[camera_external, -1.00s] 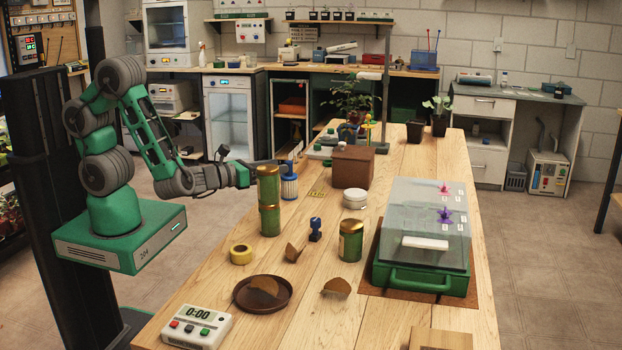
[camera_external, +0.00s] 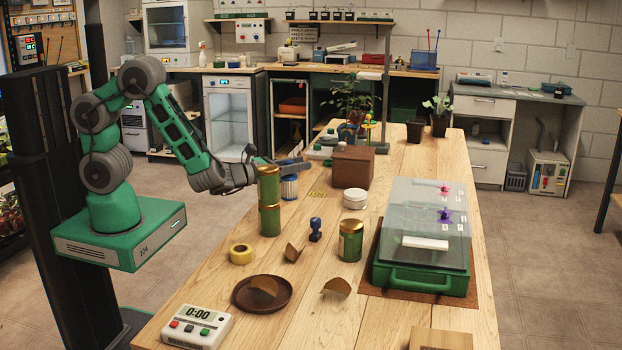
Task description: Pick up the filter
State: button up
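The filter (camera_external: 289,188) is a white ribbed cylinder with blue bands. It stands on the wooden table behind and to the right of two stacked green cans, which hide part of its left side. My gripper (camera_external: 294,165) is at the height of the filter's blue top, reaching in from the left behind the stack. Its fingers cover the top of the filter. I cannot tell whether they touch it or how far apart they are.
The stacked green cans (camera_external: 269,219) stand close in front of my gripper. A brown box (camera_external: 353,166) and a white round tub (camera_external: 355,198) stand to the right. A single green can (camera_external: 350,246), a blue stamp-like object (camera_external: 315,230) and yellow tape (camera_external: 241,254) are nearer.

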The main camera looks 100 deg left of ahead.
grip_shut()
dwell(1.0)
